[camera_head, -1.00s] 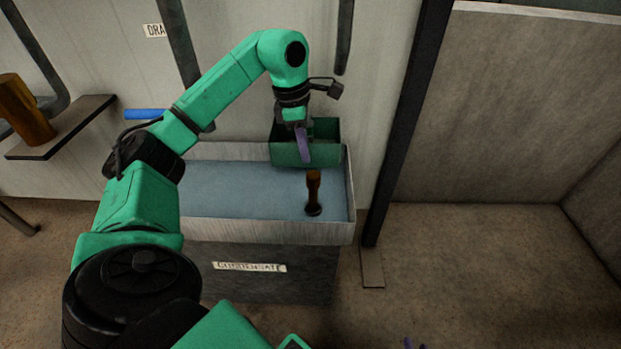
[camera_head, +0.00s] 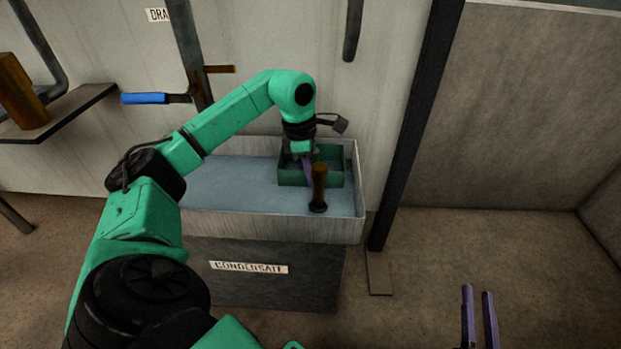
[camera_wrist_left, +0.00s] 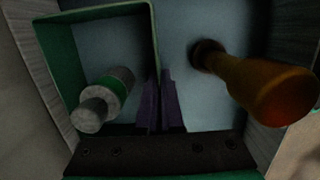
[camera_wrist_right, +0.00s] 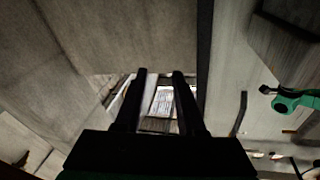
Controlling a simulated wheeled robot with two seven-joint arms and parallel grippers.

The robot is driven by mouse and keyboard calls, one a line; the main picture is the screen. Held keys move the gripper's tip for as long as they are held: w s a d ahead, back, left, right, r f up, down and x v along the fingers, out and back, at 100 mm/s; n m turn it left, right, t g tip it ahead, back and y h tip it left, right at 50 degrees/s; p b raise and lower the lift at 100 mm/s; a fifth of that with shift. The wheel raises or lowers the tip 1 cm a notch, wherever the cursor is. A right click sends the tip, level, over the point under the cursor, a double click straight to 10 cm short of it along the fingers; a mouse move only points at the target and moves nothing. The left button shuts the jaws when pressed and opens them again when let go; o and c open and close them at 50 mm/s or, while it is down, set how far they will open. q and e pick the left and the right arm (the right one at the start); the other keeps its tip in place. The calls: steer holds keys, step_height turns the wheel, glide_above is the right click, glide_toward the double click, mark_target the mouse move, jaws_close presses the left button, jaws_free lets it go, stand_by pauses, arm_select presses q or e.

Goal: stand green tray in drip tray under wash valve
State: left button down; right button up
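The green tray (camera_head: 330,180) is an open box inside the right end of the drip tray (camera_head: 270,226), a pale basin labelled CONDENSATE. It looks level and low; I cannot tell if it touches the basin floor. My left gripper (camera_head: 308,172) is shut on one wall of the green tray, which runs between its fingers (camera_wrist_left: 158,105) in the left wrist view. A pale cylinder with a green band (camera_wrist_left: 103,98) lies inside the green tray there. A blue-handled valve lever (camera_head: 145,98) is on the wall at left. My right gripper (camera_head: 479,318) is open and empty, away from the basin.
A brown bottle-shaped object (camera_head: 319,186) stands in the drip tray close beside the green tray and left gripper. A dark post (camera_head: 415,125) rises right of the basin. A shelf (camera_head: 62,112) holds a brown cylinder at left. The drip tray's left part is clear.

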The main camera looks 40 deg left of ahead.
steer(key=shift+w+r, duration=0.15)
steer(key=shift+r, duration=0.3)
arm_select(q)
steer(key=c, duration=1.1)
jaws_free()
steer(key=shift+f, duration=0.1)
arm_select(e)
steer(key=shift+d+r, duration=0.1)
steer(key=shift+r, duration=0.1)
arm_select(q)
steer(key=shift+o, duration=0.2)
